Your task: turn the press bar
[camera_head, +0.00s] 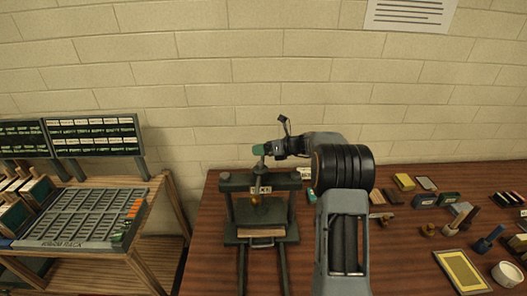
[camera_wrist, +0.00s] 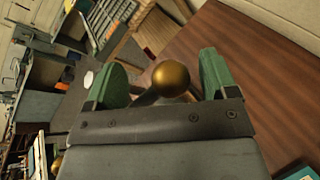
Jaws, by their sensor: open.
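The dark press (camera_head: 240,182) stands upright on the wooden table, with a screw rising through its top beam. In the wrist view, the press bar is seen as a brass ball end (camera_wrist: 171,78) on a dark rod. My gripper (camera_head: 260,149) is above the press's top beam in the head view. In the wrist view, my gripper (camera_wrist: 164,75) has its two green fingers apart, with the brass ball between them and a gap on each side. I cannot tell whether a finger touches the ball. A small brass ball (camera_head: 255,202) also shows below the beam.
A slotted rack (camera_head: 85,215) on a wooden stand is at the left, below two dark label boards (camera_head: 95,134). Blocks, a yellow-framed tray (camera_head: 462,272) and a white bowl (camera_head: 507,273) lie on the table (camera_head: 400,268) at the right. A brick wall is close behind.

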